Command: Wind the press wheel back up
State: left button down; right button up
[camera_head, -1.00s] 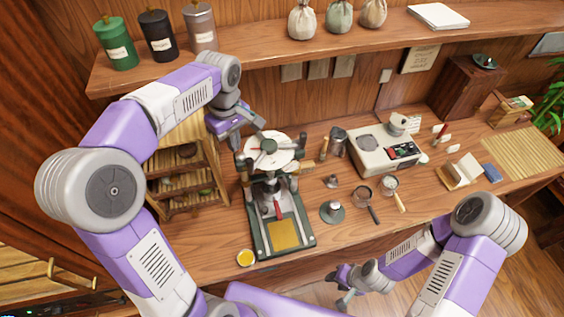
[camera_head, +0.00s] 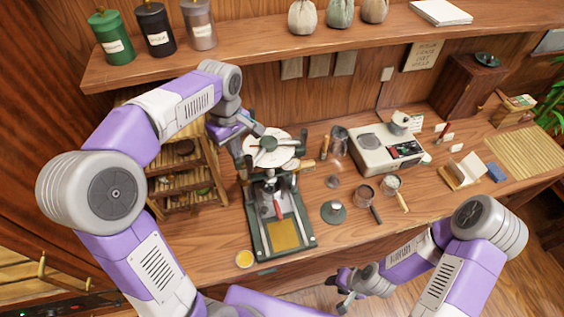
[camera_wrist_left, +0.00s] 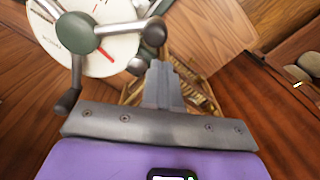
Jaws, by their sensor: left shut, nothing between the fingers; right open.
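The press (camera_head: 258,230) stands on the counter, with a dark green base and a gold-coloured plate at its front. Its press wheel (camera_head: 268,143) is on top, with a green hub and knobbed spokes over a white dial. In the left wrist view the wheel (camera_wrist_left: 92,30) shows at upper left, with a red mark on the dial. My left gripper (camera_head: 257,130) is shut and empty at the wheel's back left rim. Its fingers (camera_wrist_left: 163,82) lie close to a spoke knob; I cannot tell whether they touch. My right gripper (camera_head: 340,290) is open and empty, low in front of the counter.
A wooden rack (camera_head: 185,180) stands left of the press, under my left arm. A scale (camera_head: 385,150), a green-based stand (camera_head: 333,212) and small tools are to the right. A shelf (camera_head: 260,52) with canisters runs above.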

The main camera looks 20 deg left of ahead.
aim_at(251, 160)
pick_arm(q)
jog(key=shift+f, duration=0.4)
jog(key=shift+d, duration=0.15)
jog(key=shift+s+d, duration=0.2)
jog(key=shift+d, duration=0.55)
jog(key=shift+d, duration=0.1)
jog(key=shift+s+d+b, duration=0.2)
jog(key=shift+s+d, duration=0.05)
jog(key=shift+d, duration=0.55)
jog(key=shift+s+d+b, duration=0.15)
jog(key=shift+s+d, duration=0.05)
jog(key=shift+d, duration=0.65)
jog(key=shift+s, duration=0.1)
jog(key=shift+d, duration=0.1)
